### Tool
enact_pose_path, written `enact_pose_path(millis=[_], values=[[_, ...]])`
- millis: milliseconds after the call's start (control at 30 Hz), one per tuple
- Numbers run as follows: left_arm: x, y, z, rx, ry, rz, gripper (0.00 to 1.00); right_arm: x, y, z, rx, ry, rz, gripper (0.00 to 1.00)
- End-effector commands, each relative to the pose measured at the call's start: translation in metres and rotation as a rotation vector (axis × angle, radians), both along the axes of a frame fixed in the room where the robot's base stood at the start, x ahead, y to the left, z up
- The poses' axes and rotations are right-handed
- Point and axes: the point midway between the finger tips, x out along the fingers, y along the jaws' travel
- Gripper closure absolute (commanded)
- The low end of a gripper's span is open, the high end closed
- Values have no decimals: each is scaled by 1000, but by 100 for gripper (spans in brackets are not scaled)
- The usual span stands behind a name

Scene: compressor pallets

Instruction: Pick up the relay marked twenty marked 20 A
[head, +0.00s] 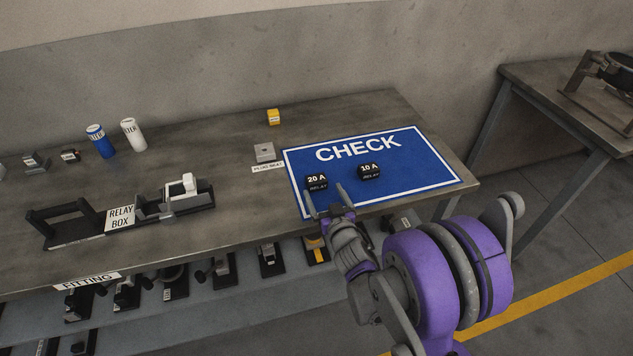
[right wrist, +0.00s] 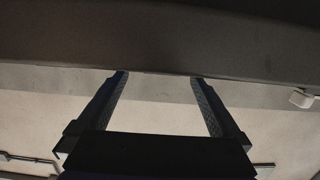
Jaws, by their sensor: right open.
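The black relay marked 20 A (head: 317,183) stands on the left part of the blue CHECK mat (head: 345,146) in the head view. A second black relay, marked 10 A (head: 369,172), stands to its right on the mat. My right gripper (head: 325,192) is at the mat's front left edge, its open fingers just in front of the 20 A relay in the picture. I cannot tell its exact height or distance. In the right wrist view the fingers (right wrist: 160,77) are apart with nothing between them, and no relay shows. My left gripper is not in view.
A grey block (head: 265,152) and a yellow block (head: 273,117) lie left of and behind the mat. Blue (head: 101,142) and white (head: 133,135) cylinders stand farther left. A shelf below holds several fittings.

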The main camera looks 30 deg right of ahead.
Motion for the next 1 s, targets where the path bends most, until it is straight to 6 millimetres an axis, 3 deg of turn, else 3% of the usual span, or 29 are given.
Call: enact_pose_path(millis=[400, 700, 1000], values=[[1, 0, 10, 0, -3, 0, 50, 43, -5, -8, 1, 0, 0, 0], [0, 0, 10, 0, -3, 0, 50, 47, -6, -9, 0, 1, 0, 0], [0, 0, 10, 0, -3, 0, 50, 46, -6, -9, 0, 1, 0, 54]])
